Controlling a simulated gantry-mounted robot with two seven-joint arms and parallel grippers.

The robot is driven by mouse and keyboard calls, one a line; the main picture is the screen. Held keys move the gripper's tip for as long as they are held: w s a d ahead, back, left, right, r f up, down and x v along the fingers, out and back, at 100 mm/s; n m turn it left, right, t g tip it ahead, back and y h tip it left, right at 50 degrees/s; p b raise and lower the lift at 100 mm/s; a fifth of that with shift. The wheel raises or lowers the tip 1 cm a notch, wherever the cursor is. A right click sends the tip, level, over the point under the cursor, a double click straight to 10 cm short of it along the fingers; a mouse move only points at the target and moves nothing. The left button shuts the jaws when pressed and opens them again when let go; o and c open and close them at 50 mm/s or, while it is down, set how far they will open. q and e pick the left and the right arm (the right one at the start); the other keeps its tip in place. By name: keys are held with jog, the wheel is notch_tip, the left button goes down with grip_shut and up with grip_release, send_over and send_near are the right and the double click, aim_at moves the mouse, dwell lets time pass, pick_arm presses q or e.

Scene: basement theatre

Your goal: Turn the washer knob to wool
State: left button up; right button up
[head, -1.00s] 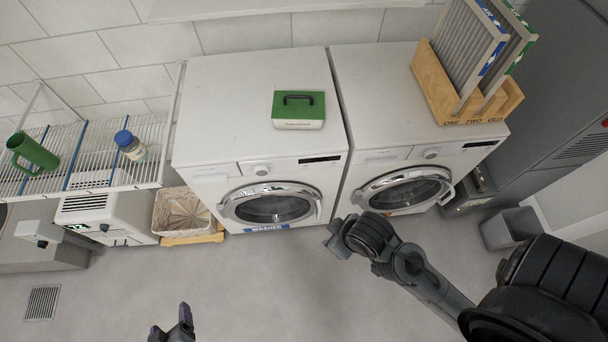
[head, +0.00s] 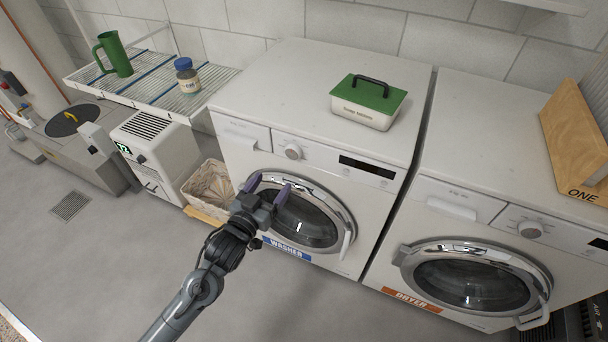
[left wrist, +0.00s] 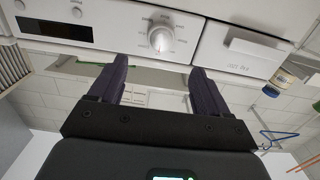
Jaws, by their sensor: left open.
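The washer (head: 232,165) is a white front-loader with a blue WASHER label (head: 286,249). Its round white knob (head: 292,151) is on the front panel, between the drawer and the dark display (head: 366,166). My left gripper (head: 268,188) is open and empty in front of the washer, lower than the knob and apart from it. In the left wrist view the knob (left wrist: 160,39) lies between the dark fingers, just beyond their tips, with printed marks around it too small to read. My right gripper is not in view.
The dryer (head: 450,213) stands right of the washer. A green-lidded box (head: 367,104) sits on the washer top. A wire shelf (head: 150,92) with a green mug (head: 115,55) and a blue-capped jar (head: 186,77) is at left. A laundry basket (head: 210,184) stands beside the washer.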

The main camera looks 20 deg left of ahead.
aim_at(292, 153)
pick_arm(q)
jog(key=w, duration=0.3)
jog(key=w+d+b, duration=0.1)
jog(key=w, duration=0.3)
jog(key=w+b, duration=0.1)
jog(key=w, duration=0.3)
jog(key=shift+w+d+r, duration=0.1)
jog(key=shift+w+d, duration=0.05)
jog(key=shift+d, duration=0.05)
jog(key=c, duration=1)
